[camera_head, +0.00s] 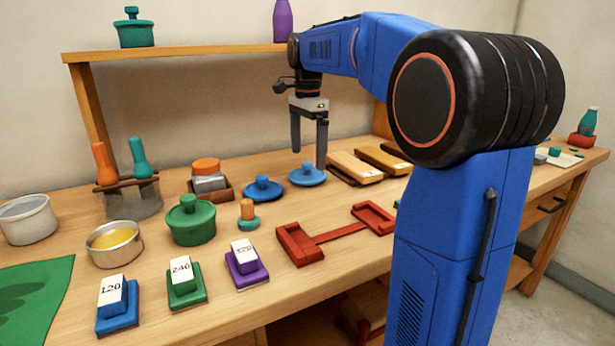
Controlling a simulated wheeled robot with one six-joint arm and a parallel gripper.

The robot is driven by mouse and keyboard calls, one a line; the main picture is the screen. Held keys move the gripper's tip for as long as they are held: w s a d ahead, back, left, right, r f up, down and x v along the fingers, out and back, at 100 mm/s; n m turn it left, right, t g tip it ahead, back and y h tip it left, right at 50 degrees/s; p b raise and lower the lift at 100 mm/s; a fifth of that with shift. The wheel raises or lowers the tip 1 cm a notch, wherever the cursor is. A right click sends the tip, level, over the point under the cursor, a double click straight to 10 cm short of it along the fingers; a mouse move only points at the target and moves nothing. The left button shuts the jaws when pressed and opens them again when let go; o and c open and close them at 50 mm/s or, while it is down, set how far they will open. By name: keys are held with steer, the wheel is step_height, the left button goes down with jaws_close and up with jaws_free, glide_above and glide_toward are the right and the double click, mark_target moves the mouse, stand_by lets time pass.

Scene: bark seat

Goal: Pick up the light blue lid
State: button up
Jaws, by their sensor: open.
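The light blue lid (307,177) is a flat round disc with a knob on top. It lies on the wooden workbench, a little right of a darker blue lid (263,190). My gripper (309,158) hangs from the arm with its fingers pointing down, above and around the light blue lid's place in the picture. The fingers are apart and hold nothing. The right fingertip overlaps the lid's right edge in the picture; I cannot tell whether it touches.
Wooden blocks (356,168) lie just right of the lid. A shelf (180,51) runs above the back left.

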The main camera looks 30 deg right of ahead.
mark_target(309, 163)
steer(key=f, duration=0.5)
steer(key=shift+d, duration=0.2)
steer(key=c, duration=1)
steer(key=shift+r, duration=0.2)
